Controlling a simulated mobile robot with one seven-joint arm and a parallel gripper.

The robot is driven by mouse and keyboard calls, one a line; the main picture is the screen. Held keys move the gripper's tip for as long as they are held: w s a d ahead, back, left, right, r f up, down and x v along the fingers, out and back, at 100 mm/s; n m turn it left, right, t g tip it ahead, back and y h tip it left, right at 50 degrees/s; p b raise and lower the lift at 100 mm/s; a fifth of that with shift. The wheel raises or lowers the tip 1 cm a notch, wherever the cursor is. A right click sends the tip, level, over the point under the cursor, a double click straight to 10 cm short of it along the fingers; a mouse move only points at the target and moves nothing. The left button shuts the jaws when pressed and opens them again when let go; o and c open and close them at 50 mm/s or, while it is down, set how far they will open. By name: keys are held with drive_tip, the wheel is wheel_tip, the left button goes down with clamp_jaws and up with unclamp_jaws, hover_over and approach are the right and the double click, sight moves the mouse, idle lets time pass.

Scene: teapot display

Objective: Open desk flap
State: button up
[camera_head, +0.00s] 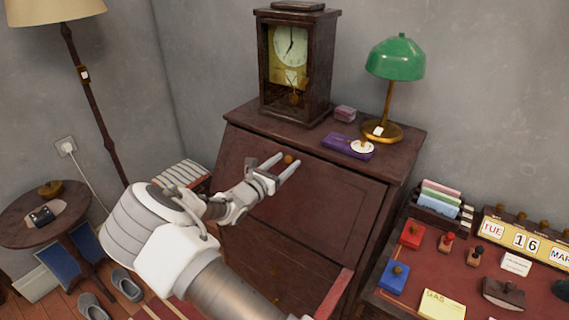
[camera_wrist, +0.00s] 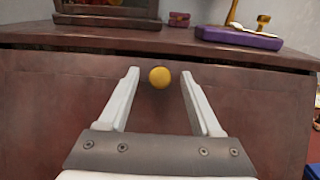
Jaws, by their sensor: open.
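The desk flap (camera_head: 334,198) is a dark brown slanted wooden panel on the front of the desk, and it is closed. It also fills much of the wrist view (camera_wrist: 58,98). A small round brass knob (camera_wrist: 159,77) sits near the flap's upper edge; the head view shows it too (camera_head: 288,159). My gripper (camera_head: 282,166) is open, with its two pale fingers reaching toward the knob. I cannot tell whether the fingers touch the flap.
On the desk top stand a wooden clock (camera_head: 296,70), a green lamp (camera_head: 395,60), a small pink box (camera_head: 345,113) and a purple case (camera_head: 347,146). A table (camera_head: 372,304) with stamps and a calendar stands at the right. A round side table (camera_head: 20,235) stands left.

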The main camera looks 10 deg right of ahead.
drive_tip(key=shift+c, duration=0.2)
clamp_jaws()
idle(1.2)
